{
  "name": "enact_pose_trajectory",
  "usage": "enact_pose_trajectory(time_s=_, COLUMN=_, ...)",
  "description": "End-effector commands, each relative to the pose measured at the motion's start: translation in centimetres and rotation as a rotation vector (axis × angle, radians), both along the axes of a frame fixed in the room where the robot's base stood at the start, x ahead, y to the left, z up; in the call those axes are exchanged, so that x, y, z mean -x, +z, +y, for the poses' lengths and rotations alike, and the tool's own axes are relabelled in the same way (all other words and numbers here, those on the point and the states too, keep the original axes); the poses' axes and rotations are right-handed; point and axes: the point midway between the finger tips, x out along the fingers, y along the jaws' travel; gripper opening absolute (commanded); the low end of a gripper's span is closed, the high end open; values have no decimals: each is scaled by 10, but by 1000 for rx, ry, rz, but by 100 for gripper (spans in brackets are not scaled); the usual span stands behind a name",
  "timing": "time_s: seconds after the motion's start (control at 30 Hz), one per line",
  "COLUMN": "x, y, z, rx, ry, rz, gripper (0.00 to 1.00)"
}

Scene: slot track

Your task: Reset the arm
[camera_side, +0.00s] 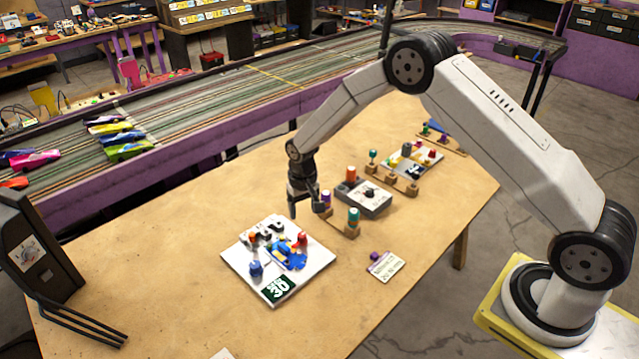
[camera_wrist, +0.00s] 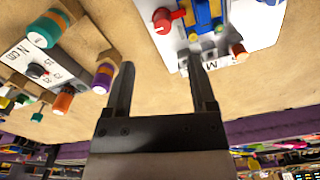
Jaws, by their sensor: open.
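My gripper (camera_side: 306,205) hangs over the wooden table (camera_side: 170,260), between a white board and a small wooden rack. In the wrist view my gripper (camera_wrist: 160,84) has its two dark fingers apart, with only bare table visible between them. The right finger's tip overlaps the edge of the white board (camera_wrist: 230,40) in that view. I cannot tell whether either finger touches anything.
The white board (camera_side: 240,262) carries blue, red and orange parts. A grey box (camera_side: 375,205) with a dial and wooden racks with coloured-top drivers (camera_side: 353,216) stand close right of my gripper. A small label card (camera_side: 386,266) lies in front.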

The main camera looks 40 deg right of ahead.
Motion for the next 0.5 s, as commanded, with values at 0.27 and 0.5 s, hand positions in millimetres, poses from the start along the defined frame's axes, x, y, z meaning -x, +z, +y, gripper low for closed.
enact_pose_trajectory(time_s=0.27, x=32, y=48, z=-3, rx=1, ry=49, rz=-44, gripper=72)
enact_pose_trajectory(time_s=0.5, x=72, y=85, z=-5, rx=4, ry=99, rz=-85, gripper=72)
